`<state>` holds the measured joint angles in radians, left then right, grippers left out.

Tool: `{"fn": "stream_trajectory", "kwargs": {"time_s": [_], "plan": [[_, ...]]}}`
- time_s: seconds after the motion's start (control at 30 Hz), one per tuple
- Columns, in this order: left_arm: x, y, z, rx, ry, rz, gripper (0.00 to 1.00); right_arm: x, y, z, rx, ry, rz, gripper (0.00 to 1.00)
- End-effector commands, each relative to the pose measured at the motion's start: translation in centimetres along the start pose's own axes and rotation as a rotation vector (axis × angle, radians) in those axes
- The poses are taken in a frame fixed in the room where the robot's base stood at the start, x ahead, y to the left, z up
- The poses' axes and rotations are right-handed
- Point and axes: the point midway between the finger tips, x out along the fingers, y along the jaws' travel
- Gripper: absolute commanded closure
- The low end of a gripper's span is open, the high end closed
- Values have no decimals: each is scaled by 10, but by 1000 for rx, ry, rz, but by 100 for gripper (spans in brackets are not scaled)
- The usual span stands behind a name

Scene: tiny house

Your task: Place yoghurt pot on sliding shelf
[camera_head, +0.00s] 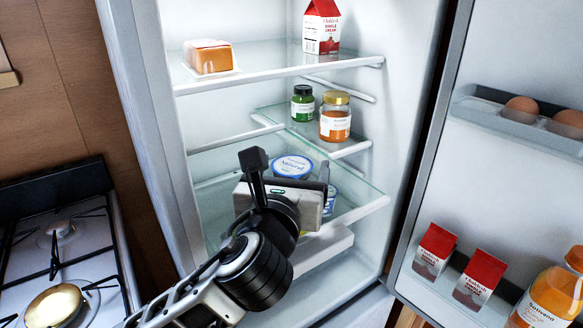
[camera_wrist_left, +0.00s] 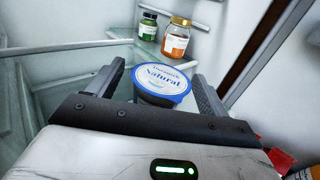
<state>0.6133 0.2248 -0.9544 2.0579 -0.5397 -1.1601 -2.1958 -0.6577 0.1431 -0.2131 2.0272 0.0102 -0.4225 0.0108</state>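The yoghurt pot, with a blue-rimmed white lid (camera_head: 293,166), stands upright at the lower glass shelf (camera_head: 362,210) of the open fridge. In the left wrist view the pot (camera_wrist_left: 161,82) is between the two fingers of my left gripper (camera_wrist_left: 158,72), with a visible gap on its left side and its lid edge close to the right finger. My left gripper (camera_head: 289,172) is open around the pot, and its body hides the pot's lower part in the head view. A blue-and-white patch (camera_head: 330,197) shows right of the gripper; I cannot tell whether it is another pot. My right gripper is not in view.
A green jar (camera_head: 302,104) and an orange jar (camera_head: 335,117) stand on the small shelf above. The upper shelf (camera_head: 280,70) holds a carton (camera_head: 321,27) and an orange pack (camera_head: 208,56). The fridge door (camera_head: 500,190) is open at right; a stove (camera_head: 62,240) is at left.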

Motion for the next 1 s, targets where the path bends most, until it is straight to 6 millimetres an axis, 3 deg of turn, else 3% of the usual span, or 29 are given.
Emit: {"fn": "stream_trajectory", "kwargs": {"time_s": [0.33,0.8,1.0], "plan": [[-6,0,3,0,-1,-2,21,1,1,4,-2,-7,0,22],[-98,0,2,-2,0,-3,21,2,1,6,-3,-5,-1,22],[-118,0,3,-1,0,-1,21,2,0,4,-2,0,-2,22]]}}
